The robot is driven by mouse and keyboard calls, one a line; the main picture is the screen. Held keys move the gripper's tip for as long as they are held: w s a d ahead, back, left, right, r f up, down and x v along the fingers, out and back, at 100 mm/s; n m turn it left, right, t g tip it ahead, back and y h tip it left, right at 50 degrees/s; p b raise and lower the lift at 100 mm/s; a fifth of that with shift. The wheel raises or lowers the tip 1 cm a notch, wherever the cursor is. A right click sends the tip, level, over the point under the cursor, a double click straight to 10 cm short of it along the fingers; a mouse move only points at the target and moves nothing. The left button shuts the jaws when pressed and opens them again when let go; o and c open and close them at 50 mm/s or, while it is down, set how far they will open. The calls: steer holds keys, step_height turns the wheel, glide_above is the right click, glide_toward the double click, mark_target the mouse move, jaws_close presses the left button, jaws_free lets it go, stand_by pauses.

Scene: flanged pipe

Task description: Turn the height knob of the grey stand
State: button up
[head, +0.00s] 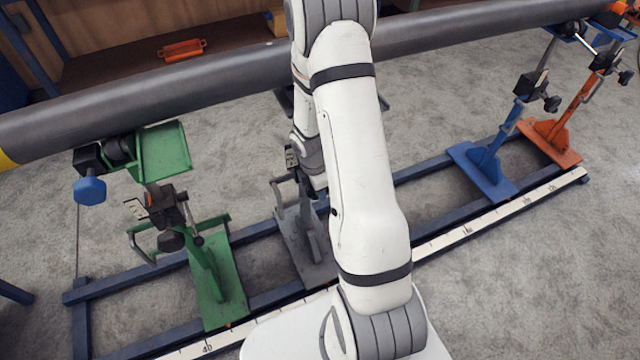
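The grey stand (304,246) is in the middle of the head view, on the blue floor rails. Its flat base and part of its upright and side handle show to the left of my arm. My white arm covers much of the stand, and I cannot make out its height knob. Part of my wrist shows beside the stand's upper part, behind the large arm link. My gripper's fingers are hidden, so I cannot see whether they touch anything.
A long dark grey pipe (180,98) crosses the view above the stands. A green stand (215,283) is at left; a blue stand (485,168) and an orange stand (553,140) are at right. A white scale (500,212) runs along the front rail.

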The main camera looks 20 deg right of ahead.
steer(key=o, duration=1)
steer(key=r, duration=0.2)
steer(key=r+p, duration=0.1)
steer(key=r, duration=0.2)
steer(key=a+r+p, duration=0.1)
steer(key=r, duration=0.1)
steer(key=shift+r, duration=0.35)
